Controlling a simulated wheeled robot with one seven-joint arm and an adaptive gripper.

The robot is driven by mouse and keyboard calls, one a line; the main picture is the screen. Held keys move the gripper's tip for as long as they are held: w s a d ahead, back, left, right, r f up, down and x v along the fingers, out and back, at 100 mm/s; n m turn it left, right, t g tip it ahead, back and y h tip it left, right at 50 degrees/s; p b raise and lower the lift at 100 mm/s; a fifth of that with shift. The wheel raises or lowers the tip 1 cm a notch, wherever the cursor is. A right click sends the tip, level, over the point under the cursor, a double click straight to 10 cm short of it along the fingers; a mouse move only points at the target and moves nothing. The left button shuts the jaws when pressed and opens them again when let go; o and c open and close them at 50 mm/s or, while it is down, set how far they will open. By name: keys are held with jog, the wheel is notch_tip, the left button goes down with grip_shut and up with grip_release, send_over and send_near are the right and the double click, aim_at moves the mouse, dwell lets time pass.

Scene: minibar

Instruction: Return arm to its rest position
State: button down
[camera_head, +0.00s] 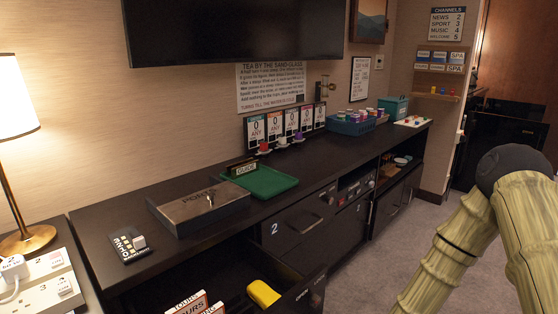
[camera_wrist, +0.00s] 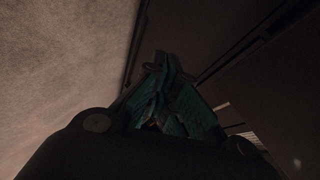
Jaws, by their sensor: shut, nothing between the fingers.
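My arm shows at the right of the head view, its upper links bent in front of the grey carpet. My gripper is outside the head view. In the wrist view my gripper (camera_wrist: 170,100) shows dark and greenish, with its fingers together and nothing seen between them. Behind it in the wrist view are a pale carpet-like surface at left and a dark surface at right. The picture there is dim, so finer detail is hard to tell.
A long dark cabinet (camera_head: 100,228) runs along the wall. A green tray (camera_head: 262,183) and a metal box (camera_head: 188,212) stand on it. An open drawer below holds a yellow object (camera_head: 263,293) and cards (camera_head: 188,303). A lamp (camera_head: 12,100) stands at left. Carpet (camera_head: 372,240) is clear.

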jog(key=s+f+n+g, duration=0.25)
jog(key=s+f, duration=0.25)
jog(key=s, duration=0.4)
jog(key=s+f+n+g, duration=0.2)
jog(key=s+f+g, duration=0.1)
jog(key=s+f, duration=0.4)
jog(key=s+d+f+n+g+h, duration=0.1)
jog(key=s+d+n+g, duration=0.2)
jog(key=s, duration=0.7)
jog(key=s+d+f+n+g+h, duration=0.1)
jog(key=s+d+f+n+g, duration=0.1)
jog(key=s, duration=0.9)
notch_tip(320, 180, up, 24)
jog(key=p, duration=2.3)
jog(key=shift+d, duration=0.3)
jog(key=shift+a+f+g, duration=0.1)
jog(key=shift+f+g, duration=0.05)
jog(key=shift+g, duration=0.1)
